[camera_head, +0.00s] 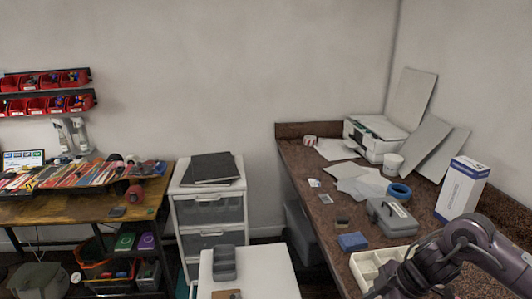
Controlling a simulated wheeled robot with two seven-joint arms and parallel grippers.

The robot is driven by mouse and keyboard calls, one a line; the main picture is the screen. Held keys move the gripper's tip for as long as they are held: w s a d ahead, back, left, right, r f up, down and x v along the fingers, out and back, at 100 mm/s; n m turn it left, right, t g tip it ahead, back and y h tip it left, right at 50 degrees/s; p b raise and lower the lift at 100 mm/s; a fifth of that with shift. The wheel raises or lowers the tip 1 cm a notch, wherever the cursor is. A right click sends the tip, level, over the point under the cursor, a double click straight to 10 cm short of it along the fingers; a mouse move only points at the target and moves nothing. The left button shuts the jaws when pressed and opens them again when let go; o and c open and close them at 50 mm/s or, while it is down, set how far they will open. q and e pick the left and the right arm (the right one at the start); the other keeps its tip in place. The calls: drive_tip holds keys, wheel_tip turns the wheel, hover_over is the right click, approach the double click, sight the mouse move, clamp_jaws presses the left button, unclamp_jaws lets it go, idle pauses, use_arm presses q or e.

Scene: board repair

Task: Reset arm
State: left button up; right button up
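My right arm (470,240) comes in from the lower right corner, over the near part of the granite counter. Its hand end (400,281) lies in front of a white compartment tray (366,262) and hides part of it. The fingertips cannot be made out at the bottom edge, so I cannot tell whether the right gripper is open or shut. I cannot see anything held in it. My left arm and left gripper are out of view.
The granite counter (322,222) carries a grey case (391,217), blue tape roll (399,193), blue block (352,242), tall white-and-blue box (462,188) and printer (374,138). A white surface (262,267) with a grey tray (224,263) stands front centre. A tool-covered wooden bench (60,208) is left.

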drive_tip(key=a+m+t+y, duration=0.2)
drive_tip(key=a+t, duration=0.4)
drive_tip(key=a, duration=1.2)
drive_tip(key=s+d+f+m+g+h, duration=0.2)
drive_tip(key=s+d+f+m+h, duration=0.1)
drive_tip(key=s+d+m, duration=0.4)
drive_tip(key=s+d+f+m+g+h, duration=0.25)
drive_tip(key=s+d+m, duration=0.25)
drive_tip(key=s+d, duration=0.3)
wheel_tip(320, 180, down, 28)
drive_tip(key=s+a+g, duration=0.1)
drive_tip(key=s, duration=0.2)
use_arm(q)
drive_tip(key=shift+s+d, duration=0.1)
use_arm(e)
drive_tip(key=s+d+f, duration=0.1)
drive_tip(key=s+f, duration=0.9)
drive_tip(key=s+d+f+g+h, duration=0.1)
drive_tip(key=s+d+f, duration=0.1)
drive_tip(key=s+f, duration=0.8)
drive_tip(key=shift+s+d+f+n, duration=0.15)
drive_tip(key=shift+d+f+n, duration=0.05)
drive_tip(key=shift+d+n, duration=0.1)
drive_tip(key=shift+g, duration=0.25)
